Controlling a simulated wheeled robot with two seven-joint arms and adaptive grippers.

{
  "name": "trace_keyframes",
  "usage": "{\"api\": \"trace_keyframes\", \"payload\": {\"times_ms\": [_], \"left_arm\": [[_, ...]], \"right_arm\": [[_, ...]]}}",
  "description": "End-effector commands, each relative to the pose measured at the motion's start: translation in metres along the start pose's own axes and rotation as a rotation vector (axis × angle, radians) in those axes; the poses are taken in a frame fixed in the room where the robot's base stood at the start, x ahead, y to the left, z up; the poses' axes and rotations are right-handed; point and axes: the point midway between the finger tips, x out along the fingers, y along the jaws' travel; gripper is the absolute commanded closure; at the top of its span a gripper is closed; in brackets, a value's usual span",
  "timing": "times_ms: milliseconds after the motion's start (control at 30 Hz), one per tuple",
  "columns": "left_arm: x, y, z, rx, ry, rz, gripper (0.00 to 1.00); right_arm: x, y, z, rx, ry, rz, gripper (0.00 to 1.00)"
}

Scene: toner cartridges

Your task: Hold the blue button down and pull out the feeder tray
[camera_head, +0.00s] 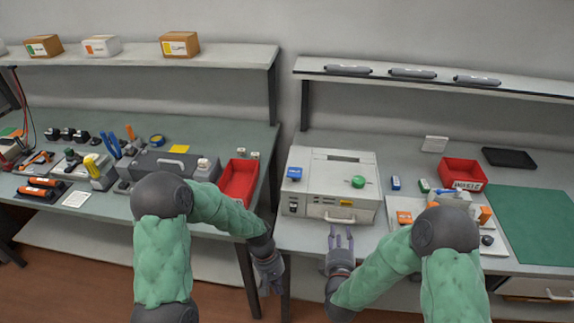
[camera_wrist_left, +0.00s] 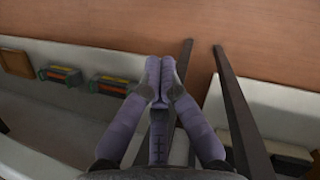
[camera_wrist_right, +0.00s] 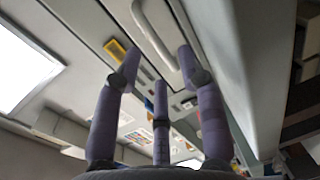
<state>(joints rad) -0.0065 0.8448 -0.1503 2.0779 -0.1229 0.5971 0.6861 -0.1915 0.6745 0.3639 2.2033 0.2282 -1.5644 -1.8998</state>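A light grey machine (camera_head: 318,165) stands on the right bench. A blue button (camera_head: 295,172) is on its top at the left. The feeder tray (camera_head: 318,210) is the low front part, with a pale handle (camera_head: 340,219); it looks pushed in. My right gripper (camera_head: 341,233) is just in front of the handle, fingers apart and empty. In the right wrist view, the handle (camera_wrist_right: 153,35) lies between and beyond the fingertips (camera_wrist_right: 158,65); I see no grip on it. My left gripper (camera_head: 268,272) hangs low between the benches, away from the button. Its fingertips (camera_wrist_left: 160,62) are together with nothing between.
A green knob (camera_head: 358,182) is on the machine's top. A red bin (camera_head: 240,182) is at the left bench's right end. Another red bin (camera_head: 463,173), small parts and a green mat (camera_head: 530,224) are right of the machine. A shelf (camera_head: 430,80) runs above.

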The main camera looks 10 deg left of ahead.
Motion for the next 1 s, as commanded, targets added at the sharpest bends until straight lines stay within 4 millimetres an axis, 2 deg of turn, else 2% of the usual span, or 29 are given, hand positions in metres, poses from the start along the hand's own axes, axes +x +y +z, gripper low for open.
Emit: {"api": "trace_keyframes", "payload": {"times_ms": [33, 167, 367, 500, 700, 900, 1000], "left_arm": [[-0.019, 0.008, -0.005, -0.028, 0.004, -0.017, 1.0], [-0.066, 0.022, -0.014, -0.131, 0.01, -0.071, 1.0], [-0.158, 0.054, -0.031, -0.352, 0.078, -0.102, 1.0], [-0.218, 0.083, -0.048, -0.524, 0.15, -0.037, 1.0], [-0.297, 0.125, -0.072, -0.747, 0.237, 0.138, 1.0], [-0.36, 0.152, -0.084, -0.91, 0.274, 0.296, 1.0], [-0.379, 0.158, -0.086, -0.958, 0.279, 0.344, 1.0]], "right_arm": [[0.0, 0.0, 0.0, 0.0, 0.0, 0.0, 0.6], [0.0, 0.0, 0.0, 0.0, 0.0, 0.0, 0.6], [0.0, 0.0, 0.0, 0.0, 0.0, 0.0, 0.6], [0.0, 0.0, 0.0, 0.0, 0.0, 0.0, 0.6], [0.0, 0.0, 0.0, 0.0, 0.0, 0.0, 0.6], [0.0, 0.0, 0.0, 0.0, 0.0, 0.0, 0.6], [0.0, 0.0, 0.0, 0.0, 0.0, 0.0, 0.6]]}}
